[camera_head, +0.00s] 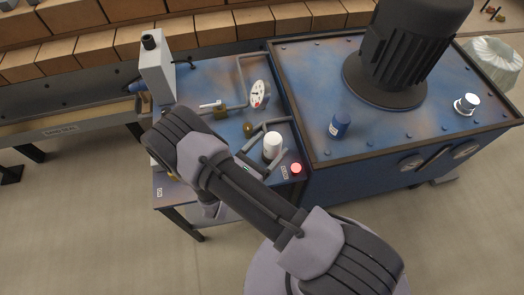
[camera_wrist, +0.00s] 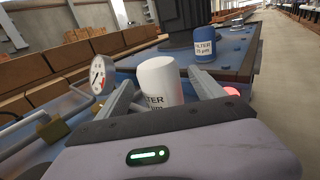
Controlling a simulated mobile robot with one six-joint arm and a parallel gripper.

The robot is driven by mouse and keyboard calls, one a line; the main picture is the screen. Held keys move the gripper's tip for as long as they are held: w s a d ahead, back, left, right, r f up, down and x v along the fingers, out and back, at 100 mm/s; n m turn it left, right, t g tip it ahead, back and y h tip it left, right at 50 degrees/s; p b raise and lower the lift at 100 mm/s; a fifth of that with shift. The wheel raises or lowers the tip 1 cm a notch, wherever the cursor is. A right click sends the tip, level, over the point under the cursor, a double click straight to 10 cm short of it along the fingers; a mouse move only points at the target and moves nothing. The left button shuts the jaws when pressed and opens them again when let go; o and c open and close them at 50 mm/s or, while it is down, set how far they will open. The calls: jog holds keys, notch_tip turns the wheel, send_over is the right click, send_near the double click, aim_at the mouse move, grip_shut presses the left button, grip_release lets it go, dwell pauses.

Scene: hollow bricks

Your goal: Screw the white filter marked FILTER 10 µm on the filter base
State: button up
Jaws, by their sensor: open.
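The white filter (camera_head: 272,146) stands upright on the lower blue bench beside the grey pipes. In the wrist view the white filter (camera_wrist: 160,80) stands between the two fingers of my gripper (camera_wrist: 160,86), and part of its label reads "TER" and "µm". My gripper is open, with a finger on each side of the filter; I cannot tell whether either touches it. The filter's lower end is hidden in the wrist view. I cannot make out the filter base or whether the filter sits on it.
A blue filter (camera_head: 340,124) stands on the higher blue tank top (camera_head: 320,85); its label shows in the wrist view (camera_wrist: 205,48). A dial gauge (camera_head: 258,93), pipes and a glowing red lamp (camera_head: 296,168) are close by. A white-topped object (camera_head: 466,103) stands farther right.

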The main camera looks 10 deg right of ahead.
jog(key=p+v, duration=0.3)
jog(key=v, duration=1.4)
jog(key=shift+a, duration=0.15)
jog(key=s+d+r+m+g+y, duration=0.2)
jog(key=r+m+y, duration=0.3)
jog(key=r+m, duration=0.5)
jog(key=s+d+r+m+g+y, duration=0.1)
jog(key=d+r+m+y, duration=0.4)
jog(key=r+m, duration=0.5)
jog(key=s+d+r+m+g+y, duration=0.2)
jog(key=s+d+r+m+y, duration=0.2)
jog(key=r+m, duration=0.6)
notch_tip(320, 180, up, 6)
jog(key=shift+r+g+y, duration=0.1)
jog(key=shift+g+y, duration=0.2)
jog(key=shift+y, duration=0.7)
jog(key=shift+c, duration=0.2)
